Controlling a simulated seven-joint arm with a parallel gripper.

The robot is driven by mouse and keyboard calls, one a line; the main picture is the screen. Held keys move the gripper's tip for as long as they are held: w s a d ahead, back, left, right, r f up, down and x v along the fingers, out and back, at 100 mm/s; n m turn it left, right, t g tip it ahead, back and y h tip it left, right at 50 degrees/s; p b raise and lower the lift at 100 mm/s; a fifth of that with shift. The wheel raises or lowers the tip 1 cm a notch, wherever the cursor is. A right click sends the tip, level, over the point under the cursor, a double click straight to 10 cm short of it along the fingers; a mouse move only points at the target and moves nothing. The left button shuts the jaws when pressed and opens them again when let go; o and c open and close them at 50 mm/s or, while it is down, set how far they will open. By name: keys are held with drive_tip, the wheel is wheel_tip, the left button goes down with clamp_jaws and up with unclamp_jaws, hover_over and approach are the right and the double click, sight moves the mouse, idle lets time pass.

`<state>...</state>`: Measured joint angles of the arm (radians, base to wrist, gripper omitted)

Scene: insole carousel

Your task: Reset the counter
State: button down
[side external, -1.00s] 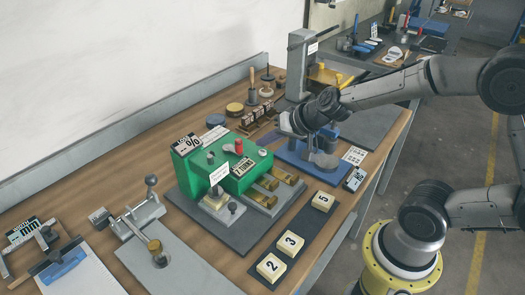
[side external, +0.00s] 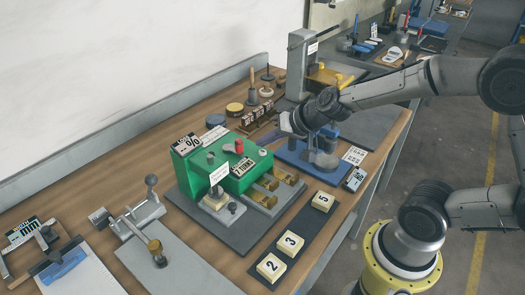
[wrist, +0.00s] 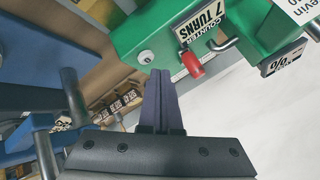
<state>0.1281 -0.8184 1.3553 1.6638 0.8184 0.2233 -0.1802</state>
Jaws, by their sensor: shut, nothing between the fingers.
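The green machine (side external: 225,172) stands on a grey plate on the bench. Its counter label (side external: 244,166) reads "COUNTER 7 TURNS" in the wrist view (wrist: 200,22). A red knob (side external: 239,146) sticks out beside the label and also shows in the wrist view (wrist: 193,66). A round silver button or screw (wrist: 146,57) sits on the green face. My gripper (side external: 272,137) is right of the green machine, pointing towards it. In the wrist view my gripper (wrist: 160,72) has its dark fingers together and empty, with tips close to the silver part and left of the red knob; contact cannot be told.
A blue-based press (side external: 325,150) stands close on the right. Numbered yellow blocks (side external: 290,243) lie in front. A clamp fixture (side external: 140,215) is at left.

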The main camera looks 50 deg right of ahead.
drive_tip(key=shift+f, duration=0.95)
idle(1.2)
drive_tip(key=shift+r, duration=0.9)
drive_tip(key=shift+r, duration=2.5)
